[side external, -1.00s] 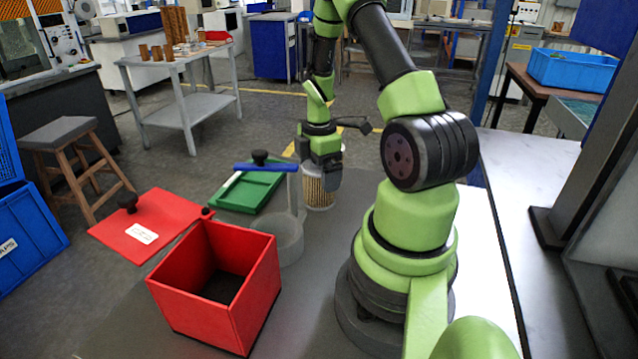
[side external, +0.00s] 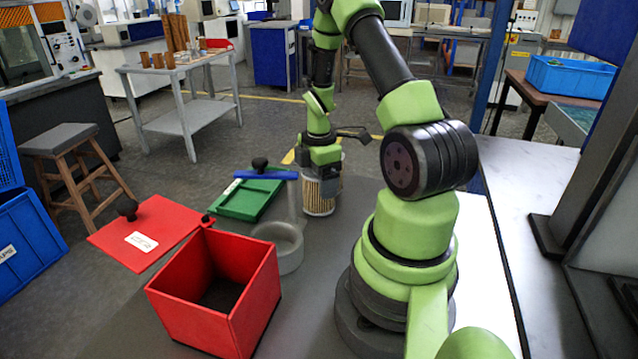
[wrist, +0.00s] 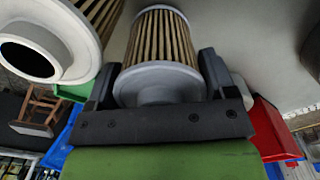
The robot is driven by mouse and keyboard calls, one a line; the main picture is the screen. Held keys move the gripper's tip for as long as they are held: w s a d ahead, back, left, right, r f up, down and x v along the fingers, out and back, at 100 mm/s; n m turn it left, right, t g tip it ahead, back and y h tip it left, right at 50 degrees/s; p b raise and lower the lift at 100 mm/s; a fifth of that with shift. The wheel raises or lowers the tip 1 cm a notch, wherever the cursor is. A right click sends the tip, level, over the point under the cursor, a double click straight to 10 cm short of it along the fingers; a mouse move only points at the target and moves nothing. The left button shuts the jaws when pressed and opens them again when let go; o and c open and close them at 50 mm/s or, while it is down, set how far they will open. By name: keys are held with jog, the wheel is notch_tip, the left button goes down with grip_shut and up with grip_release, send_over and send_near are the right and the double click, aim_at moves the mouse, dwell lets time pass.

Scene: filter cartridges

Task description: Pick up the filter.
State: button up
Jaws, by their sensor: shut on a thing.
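My gripper (side external: 325,180) is shut on a filter (side external: 318,197), a pleated tan cartridge with pale end caps. In the side external view the filter is upright and low over the grey table, partly hidden by the gripper. I cannot tell whether its lower cap touches the table. In the wrist view my gripper (wrist: 158,80) has one dark finger on either side of the filter (wrist: 162,45), near its pale end cap. A second pleated filter (wrist: 65,38) with a round hole in its white cap is close on the left there.
An open red box (side external: 215,308) stands front left, with a red lid (side external: 150,232) beside it. A grey cup-shaped stand (side external: 283,252) with a blue bar (side external: 268,175) and a green panel (side external: 245,203) are left of the gripper. The table's front middle is clear.

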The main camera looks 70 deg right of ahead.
notch_tip(320, 180, up, 23)
jog(key=w+a+n, duration=0.3)
jog(key=a+n, duration=0.6)
jog(key=a, duration=0.7)
notch_tip(320, 180, down, 18)
jog(key=shift+r, duration=0.15)
jog(key=shift+f, duration=0.5)
dwell(1.4)
jog(key=o, duration=0.9)
